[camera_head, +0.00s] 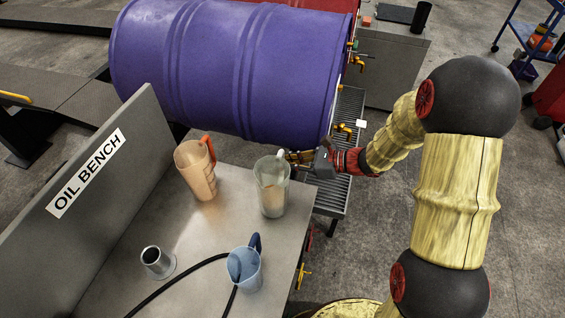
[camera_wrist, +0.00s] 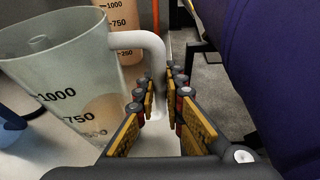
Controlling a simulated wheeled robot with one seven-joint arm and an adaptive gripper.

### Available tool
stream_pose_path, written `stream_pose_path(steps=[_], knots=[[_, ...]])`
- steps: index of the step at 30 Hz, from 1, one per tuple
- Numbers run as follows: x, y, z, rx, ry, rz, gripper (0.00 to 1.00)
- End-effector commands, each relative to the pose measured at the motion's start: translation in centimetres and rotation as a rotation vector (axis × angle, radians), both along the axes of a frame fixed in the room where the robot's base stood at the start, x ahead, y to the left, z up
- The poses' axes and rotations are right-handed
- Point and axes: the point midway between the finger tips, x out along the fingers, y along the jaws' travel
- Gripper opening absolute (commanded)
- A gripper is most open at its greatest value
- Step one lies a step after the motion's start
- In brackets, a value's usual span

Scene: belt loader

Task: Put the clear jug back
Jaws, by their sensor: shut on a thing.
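The clear jug (camera_head: 271,188) is upright at the right side of the oil bench, near its far edge. I cannot tell whether its base touches the bench top. It fills the left of the wrist view (camera_wrist: 75,75), with black 1000 and 750 marks and a pale orange tint low in it. My gripper (camera_head: 299,157) reaches in from the right and is shut on the jug's handle. In the wrist view the pale handle (camera_wrist: 150,45) runs down between my fingers (camera_wrist: 163,95), which partly hide it.
On the oil bench (camera_head: 205,225) stand an orange jug (camera_head: 196,172), a blue jug (camera_head: 244,270) and a small metal cup (camera_head: 157,263). A black hose (camera_head: 180,272) crosses the front. A purple drum (camera_head: 225,70) lies close behind the bench. Bare bench top lies mid-bench.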

Motion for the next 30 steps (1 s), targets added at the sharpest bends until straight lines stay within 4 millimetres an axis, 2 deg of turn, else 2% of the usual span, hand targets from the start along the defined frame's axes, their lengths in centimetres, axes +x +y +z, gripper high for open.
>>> stream_pose_path(steps=[2,3,12,23,26,30], knots=[[0.0,0.0,-0.2,0.001,0.001,0.000,0.00],[0.0,0.0,-0.3,0.000,0.001,0.000,0.11],[0.0,0.0,-0.3,0.000,0.001,0.000,0.28],[0.0,0.0,0.1,0.000,0.000,0.000,0.29],[-0.2,-1.0,0.5,0.000,0.001,-0.004,0.29],[-1.0,-3.2,1.5,0.000,0.000,-0.005,0.29]])
